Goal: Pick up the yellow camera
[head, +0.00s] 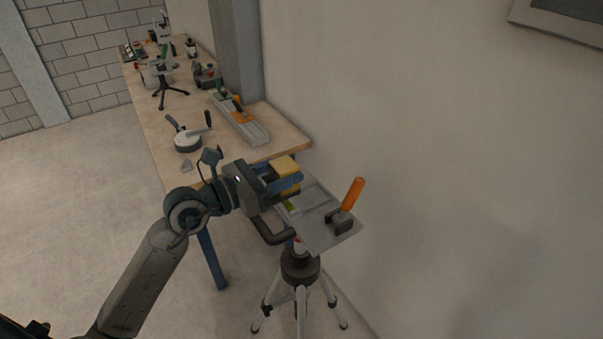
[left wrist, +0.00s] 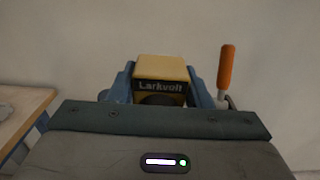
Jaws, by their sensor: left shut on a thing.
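The yellow camera (head: 286,164) is a boxy yellow block with a dark front band reading "Larkvolt", which shows in the left wrist view (left wrist: 161,69). My left gripper (head: 284,181) is shut on it, with one blue finger on each side of the body. In the left wrist view the fingers (left wrist: 160,88) flank the camera, and its lower part is hidden behind my gripper body. In the head view the camera is over the far end of a grey tray; I cannot tell whether it touches the tray. My right gripper is not in view.
The grey tray (head: 318,235) stands on a tripod (head: 300,270) close to the wall. An orange-handled clamp (head: 350,196) rises from its near end. A wooden bench (head: 154,113) behind holds a round dark-handled device (head: 187,139), a long grey rail (head: 244,122) and several tools.

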